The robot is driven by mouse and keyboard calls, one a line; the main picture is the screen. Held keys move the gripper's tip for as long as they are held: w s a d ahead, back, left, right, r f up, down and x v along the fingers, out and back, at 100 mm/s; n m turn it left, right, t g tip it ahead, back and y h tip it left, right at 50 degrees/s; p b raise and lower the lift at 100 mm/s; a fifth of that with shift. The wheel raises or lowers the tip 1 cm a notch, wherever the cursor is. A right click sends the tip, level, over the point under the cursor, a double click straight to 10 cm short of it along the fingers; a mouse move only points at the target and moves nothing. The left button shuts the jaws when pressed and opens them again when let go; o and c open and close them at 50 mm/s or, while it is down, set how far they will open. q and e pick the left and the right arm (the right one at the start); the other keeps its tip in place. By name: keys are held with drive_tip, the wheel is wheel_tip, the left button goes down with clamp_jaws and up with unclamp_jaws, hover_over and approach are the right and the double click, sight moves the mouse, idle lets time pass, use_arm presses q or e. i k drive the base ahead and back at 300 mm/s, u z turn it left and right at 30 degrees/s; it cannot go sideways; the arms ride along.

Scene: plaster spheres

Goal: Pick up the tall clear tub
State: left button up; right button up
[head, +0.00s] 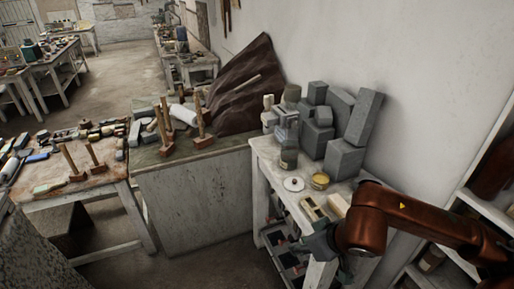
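What looks like the tall clear tub (287,128) stands on the white table by the wall, among grey blocks and jars. It is small in the head view, and its lower part is hidden by a dark glass jar (289,161) in front of it. My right arm comes in from the right, and my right gripper (318,243) is low at the table's near end, apart from the tub. Its fingers are too unclear to show whether they are open or shut. My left gripper is not in view.
Grey blocks (346,158) are stacked behind the jars. A white lid (293,184), a yellow tin (320,181) and pale blocks (313,207) lie nearer on the white table (262,168). Wooden mallets (202,130) stand on the bench to the left. Shelves (480,190) stand at right.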

sight(290, 150)
drive_tip(key=u, duration=0.4)
drive_tip(key=i, duration=0.95)
drive_tip(key=z, duration=0.35)
drive_tip(key=i, duration=1.1)
drive_tip(key=z, duration=0.7)
